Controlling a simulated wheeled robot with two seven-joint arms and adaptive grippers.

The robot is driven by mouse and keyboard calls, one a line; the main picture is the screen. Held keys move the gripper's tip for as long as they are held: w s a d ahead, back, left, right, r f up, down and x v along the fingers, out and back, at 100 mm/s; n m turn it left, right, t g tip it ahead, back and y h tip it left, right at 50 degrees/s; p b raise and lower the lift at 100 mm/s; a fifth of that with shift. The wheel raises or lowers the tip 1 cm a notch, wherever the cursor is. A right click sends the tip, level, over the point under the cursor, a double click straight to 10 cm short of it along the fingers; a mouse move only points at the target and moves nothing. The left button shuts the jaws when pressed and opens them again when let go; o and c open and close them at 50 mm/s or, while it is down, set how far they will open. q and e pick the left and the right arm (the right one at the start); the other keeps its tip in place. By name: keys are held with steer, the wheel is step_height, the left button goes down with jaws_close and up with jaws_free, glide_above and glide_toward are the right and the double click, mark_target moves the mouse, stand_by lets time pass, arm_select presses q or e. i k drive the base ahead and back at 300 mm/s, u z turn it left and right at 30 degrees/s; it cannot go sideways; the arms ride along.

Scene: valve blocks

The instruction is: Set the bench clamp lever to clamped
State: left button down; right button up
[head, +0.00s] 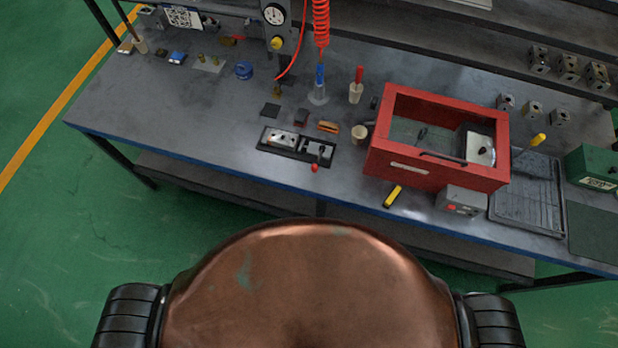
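A small clamp fixture (290,152) with a dark base and pale plates sits near the front edge of the bench, left of the red box. Its lever ends in a red knob (315,168), which points toward the front edge of the bench at the fixture's right end. I cannot tell from this view whether that is the clamped position. Neither of my grippers is in view.
A red framed box (440,172) with a grey control unit (461,201) stands right of the fixture. A yellow-handled tool (393,196) lies before it. A beige cup (358,134) and an orange block (328,126) are close behind the fixture. The bench front left is clear.

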mark_target(314, 168)
steer(key=z, duration=0.95)
steer(key=k, duration=1.25)
steer(key=u, duration=1.5)
steer(key=i, duration=0.5)
